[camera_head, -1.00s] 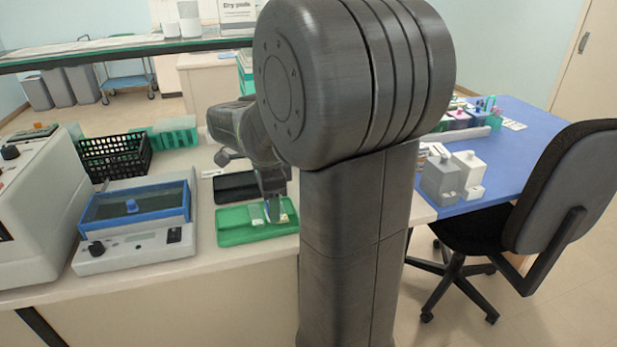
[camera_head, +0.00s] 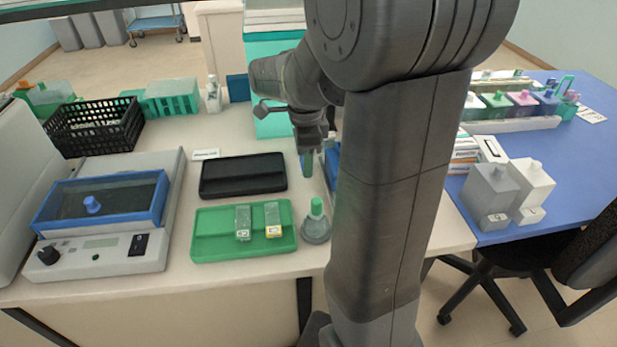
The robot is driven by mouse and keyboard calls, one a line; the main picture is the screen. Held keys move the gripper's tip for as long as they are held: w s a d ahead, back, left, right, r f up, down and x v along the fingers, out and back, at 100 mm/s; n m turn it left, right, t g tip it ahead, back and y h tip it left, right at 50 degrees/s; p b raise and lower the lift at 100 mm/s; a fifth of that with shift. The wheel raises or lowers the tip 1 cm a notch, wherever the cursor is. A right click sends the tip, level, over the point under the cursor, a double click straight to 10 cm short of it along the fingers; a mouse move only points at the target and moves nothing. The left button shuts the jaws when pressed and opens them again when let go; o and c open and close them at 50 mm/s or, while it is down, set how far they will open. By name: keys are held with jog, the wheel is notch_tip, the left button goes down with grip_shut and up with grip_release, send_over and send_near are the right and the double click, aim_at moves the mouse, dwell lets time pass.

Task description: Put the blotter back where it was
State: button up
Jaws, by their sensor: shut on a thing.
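My gripper (camera_head: 309,146) points down above the bench, to the right of the black tray, and is partly hidden by my arm. It is shut on a narrow dark-green piece (camera_head: 308,163), which appears to be the blotter; its full shape is hard to make out. The green tray (camera_head: 212,222) lies at the front of the bench with two slides on it, a grey-green one (camera_head: 243,222) and one with a yellow end (camera_head: 272,219). My gripper is behind and to the right of this tray.
A blue-lidded device (camera_head: 100,208) is on the left. My arm hides a blue object (camera_head: 331,167) in part.

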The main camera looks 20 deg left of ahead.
aim_at(306, 189)
jog(key=shift+f, duration=2.95)
jog(key=shift+f+b, duration=0.2)
jog(key=shift+b, duration=0.1)
jog(key=o, duration=0.8)
notch_tip(306, 189, up, 12)
jog(key=shift+r+p, duration=0.25)
jog(key=shift+p, duration=0.4)
